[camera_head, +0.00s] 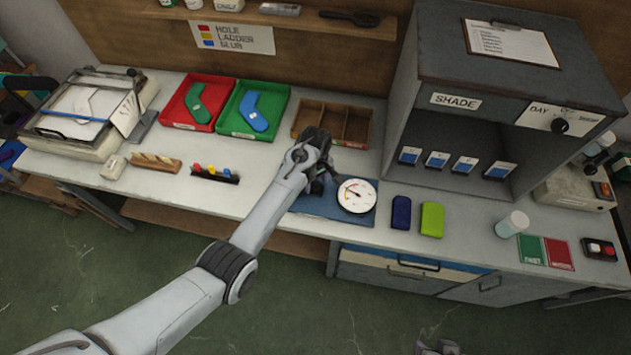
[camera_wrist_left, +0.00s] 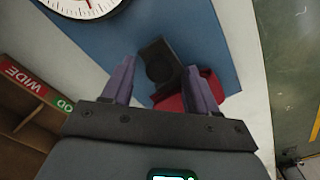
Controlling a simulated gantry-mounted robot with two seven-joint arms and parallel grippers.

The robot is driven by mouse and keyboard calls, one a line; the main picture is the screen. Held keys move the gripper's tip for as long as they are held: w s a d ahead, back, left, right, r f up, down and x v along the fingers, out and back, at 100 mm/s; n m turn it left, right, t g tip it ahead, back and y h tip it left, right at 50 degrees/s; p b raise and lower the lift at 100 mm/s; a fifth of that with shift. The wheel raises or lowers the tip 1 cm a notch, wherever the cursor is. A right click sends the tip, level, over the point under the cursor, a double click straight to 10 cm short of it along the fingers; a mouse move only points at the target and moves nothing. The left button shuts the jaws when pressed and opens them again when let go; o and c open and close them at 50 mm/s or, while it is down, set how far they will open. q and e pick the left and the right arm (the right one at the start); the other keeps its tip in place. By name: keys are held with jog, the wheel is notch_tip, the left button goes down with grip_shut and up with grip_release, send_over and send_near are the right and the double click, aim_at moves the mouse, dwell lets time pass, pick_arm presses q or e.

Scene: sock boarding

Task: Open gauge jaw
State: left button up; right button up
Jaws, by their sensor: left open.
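The gauge has a round white dial (camera_head: 357,196) with a red needle. It sits on a blue mat (camera_head: 309,203) at the front of the bench, and part of the dial shows at the top left of the left wrist view (camera_wrist_left: 80,8). There, a black block with a round face (camera_wrist_left: 158,62) and a red part (camera_wrist_left: 184,101) lie below and between my open fingers. I cannot tell whether the fingers touch the red part. My left gripper (camera_head: 322,186) is over the mat, left of the dial; its fingers show clearly in the wrist view (camera_wrist_left: 158,76). A grey part (camera_head: 437,348) at the bottom edge may be my right gripper.
A wooden divided tray (camera_head: 372,130) stands behind the gauge. Red (camera_head: 166,120) and green (camera_head: 284,88) trays with sock shapes stand behind left. Blue (camera_head: 401,212) and lime (camera_head: 432,219) blocks lie right of the mat. The grey shade cabinet (camera_head: 403,83) rises behind right.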

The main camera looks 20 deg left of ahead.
pick_arm(q)
jog(key=shift+f, duration=0.2)
jog(key=shift+c, duration=0.4)
grip_shut()
